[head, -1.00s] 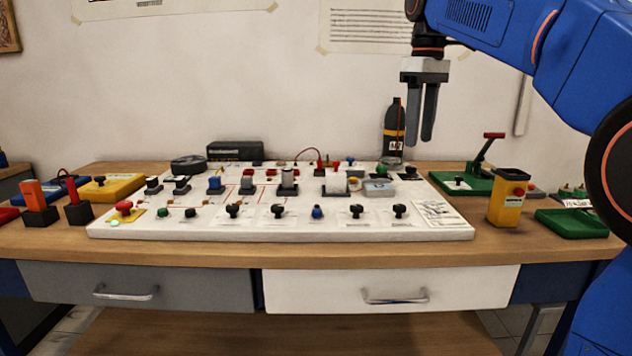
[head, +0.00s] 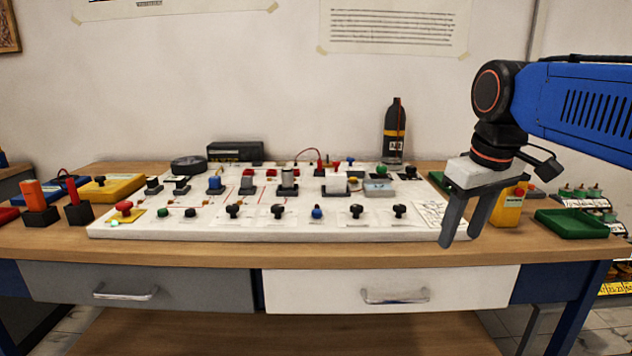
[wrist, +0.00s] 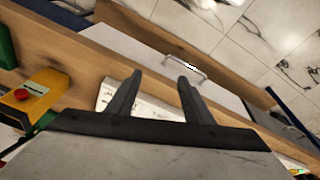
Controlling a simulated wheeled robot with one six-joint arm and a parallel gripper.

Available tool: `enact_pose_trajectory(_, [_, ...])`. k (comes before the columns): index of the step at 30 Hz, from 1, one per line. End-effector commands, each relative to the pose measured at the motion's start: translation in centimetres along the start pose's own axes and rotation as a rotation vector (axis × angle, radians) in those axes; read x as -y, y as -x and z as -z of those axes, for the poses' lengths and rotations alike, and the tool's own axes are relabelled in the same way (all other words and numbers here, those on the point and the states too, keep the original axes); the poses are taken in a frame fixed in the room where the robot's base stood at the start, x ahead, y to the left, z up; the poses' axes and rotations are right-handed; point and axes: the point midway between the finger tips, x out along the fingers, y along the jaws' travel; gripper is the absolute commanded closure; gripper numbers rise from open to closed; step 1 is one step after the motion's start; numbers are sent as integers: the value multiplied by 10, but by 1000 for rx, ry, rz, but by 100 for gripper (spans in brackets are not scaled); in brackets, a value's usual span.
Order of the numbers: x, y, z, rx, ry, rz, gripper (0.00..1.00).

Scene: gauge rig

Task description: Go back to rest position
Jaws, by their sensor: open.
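My gripper (head: 459,240) is open and empty. In the head view it hangs tilted, fingers down, in front of the right end of the white rig board (head: 270,232). It hides part of the board's right corner and part of the yellow box with a red button (head: 509,208). In the wrist view its two fingers (wrist: 160,84) stand apart with nothing between them. Beyond them lie the table edge and a white drawer with a metal handle (wrist: 184,66). The yellow box (wrist: 35,97) shows at the left there.
The wooden table (head: 330,256) carries the board with several knobs and blocks. A black bottle (head: 394,135) stands at the back. A green tray (head: 570,223) lies to the right. Orange and red handled items (head: 38,198) stand at the left. The floor in front of the table is clear.

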Motion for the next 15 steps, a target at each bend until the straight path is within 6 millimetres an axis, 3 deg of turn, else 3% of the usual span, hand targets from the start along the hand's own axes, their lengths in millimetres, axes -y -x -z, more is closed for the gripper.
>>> enact_pose_trajectory(1, [3, -12, -19, -14, -30, -6, 53])
enact_pose_trajectory(9, [21, -84, -102, -97, -193, -30, 53])
enact_pose_trajectory(15, [33, -135, -152, -148, -291, -41, 53])
